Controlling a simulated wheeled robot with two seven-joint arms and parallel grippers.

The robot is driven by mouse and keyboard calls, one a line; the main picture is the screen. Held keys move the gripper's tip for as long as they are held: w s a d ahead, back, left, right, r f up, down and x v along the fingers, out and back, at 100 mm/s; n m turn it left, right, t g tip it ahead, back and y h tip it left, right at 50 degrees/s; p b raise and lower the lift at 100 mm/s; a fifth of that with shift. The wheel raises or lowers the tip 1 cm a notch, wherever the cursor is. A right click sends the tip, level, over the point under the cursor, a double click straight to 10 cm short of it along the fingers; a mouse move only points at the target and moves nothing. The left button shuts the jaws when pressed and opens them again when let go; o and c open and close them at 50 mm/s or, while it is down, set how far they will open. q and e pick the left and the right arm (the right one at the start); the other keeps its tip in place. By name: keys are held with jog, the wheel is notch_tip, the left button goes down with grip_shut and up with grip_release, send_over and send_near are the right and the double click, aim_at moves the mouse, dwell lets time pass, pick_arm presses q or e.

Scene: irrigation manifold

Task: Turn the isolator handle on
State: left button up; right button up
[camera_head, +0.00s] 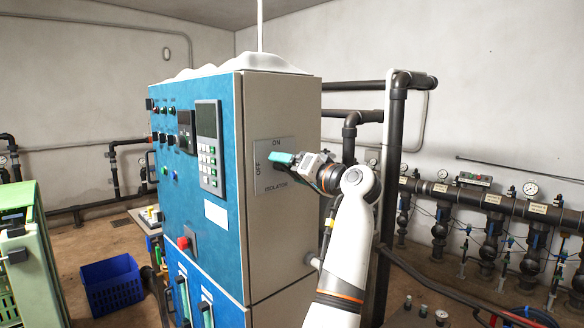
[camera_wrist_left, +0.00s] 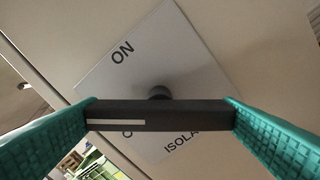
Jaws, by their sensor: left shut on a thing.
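The isolator plate (camera_head: 262,181) is a grey square on the side of the blue and beige cabinet, marked ON at the top, OFF at the left and ISOLATOR below. My left gripper (camera_head: 283,160) is at the plate, its teal fingers covering much of the handle in the head view. In the left wrist view, the isolator handle (camera_wrist_left: 160,116) is a black bar on a round hub, with a white stripe on its left half. The gripper is shut on its two ends. The striped end points between ON and the partly hidden OFF. My right gripper is out of view.
The cabinet's blue front (camera_head: 213,256) carries a keypad panel (camera_head: 209,148) and a red knob (camera_head: 183,243). Dark vertical pipes (camera_head: 391,160) stand close to the right of my arm. A blue crate (camera_head: 112,287) is on the floor at the left.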

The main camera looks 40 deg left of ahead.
pick_arm(q)
jog(key=m, duration=0.1)
jog(key=m+p, duration=0.1)
jog(key=m, duration=0.1)
jog(key=m+p, duration=0.1)
jog(key=m, duration=0.1)
jog(key=shift+r, duration=0.25)
jog(key=shift+m+p, duration=1.15)
jog(key=shift+m, duration=1.25)
jog(key=shift+f, duration=0.1)
jog(key=o, duration=0.8)
jog(key=shift+f, duration=0.1)
jog(key=shift+d, duration=0.1)
